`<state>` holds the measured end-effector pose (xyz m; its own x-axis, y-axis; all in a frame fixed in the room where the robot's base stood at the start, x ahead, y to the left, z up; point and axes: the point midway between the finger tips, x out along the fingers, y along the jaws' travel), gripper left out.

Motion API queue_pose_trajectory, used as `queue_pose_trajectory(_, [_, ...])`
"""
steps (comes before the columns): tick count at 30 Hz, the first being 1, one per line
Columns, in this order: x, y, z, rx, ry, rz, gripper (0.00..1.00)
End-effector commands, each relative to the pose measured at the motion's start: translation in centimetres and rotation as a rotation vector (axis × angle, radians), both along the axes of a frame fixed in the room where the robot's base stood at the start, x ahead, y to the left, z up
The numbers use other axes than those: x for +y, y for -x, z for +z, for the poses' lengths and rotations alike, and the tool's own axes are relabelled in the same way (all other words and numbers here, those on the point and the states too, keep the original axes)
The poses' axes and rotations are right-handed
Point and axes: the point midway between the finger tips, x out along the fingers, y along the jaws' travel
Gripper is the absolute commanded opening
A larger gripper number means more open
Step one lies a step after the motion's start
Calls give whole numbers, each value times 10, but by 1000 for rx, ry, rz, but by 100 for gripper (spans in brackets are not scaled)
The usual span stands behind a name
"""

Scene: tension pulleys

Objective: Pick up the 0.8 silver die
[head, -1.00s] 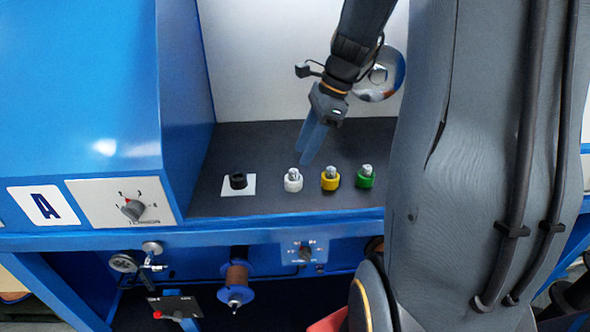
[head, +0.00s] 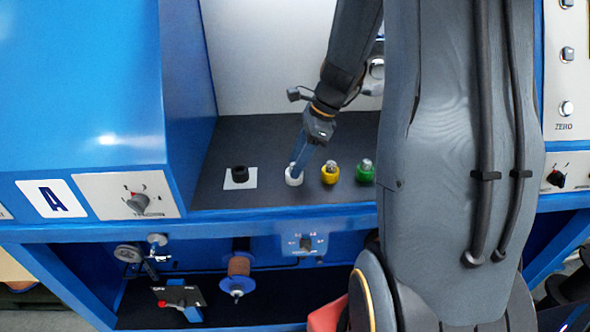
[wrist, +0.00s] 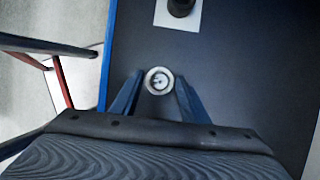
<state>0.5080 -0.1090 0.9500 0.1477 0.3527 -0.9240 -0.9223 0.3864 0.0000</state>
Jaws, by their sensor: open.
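A die with a white ring base (head: 293,178) stands on the dark shelf, leftmost in the row of three coloured-base dies. In the head view my gripper (head: 297,170) reaches down over it and hides its silver top. In the wrist view the die (wrist: 159,81) shows from above as a round pale ring with a metal centre. It lies between the two blue fingers of my gripper (wrist: 156,88), near their tips. The fingers are open, one on each side of it. Whether they touch it cannot be told.
To the right stand a yellow-based die (head: 330,174) and a green-based die (head: 365,171). A blue housing (head: 190,100) walls the shelf's left side.

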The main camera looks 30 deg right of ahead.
Motion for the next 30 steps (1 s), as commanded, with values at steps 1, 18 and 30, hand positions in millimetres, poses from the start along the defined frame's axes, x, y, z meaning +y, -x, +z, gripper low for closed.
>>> queue_pose_trajectory(1, [0, 0, 0, 0, 0, 0, 41])
queue_pose_trajectory(18, [0, 0, 3, -1, 1, 1, 0])
queue_pose_trajectory(30, [-1, -1, 68, -5, 2, 1, 0])
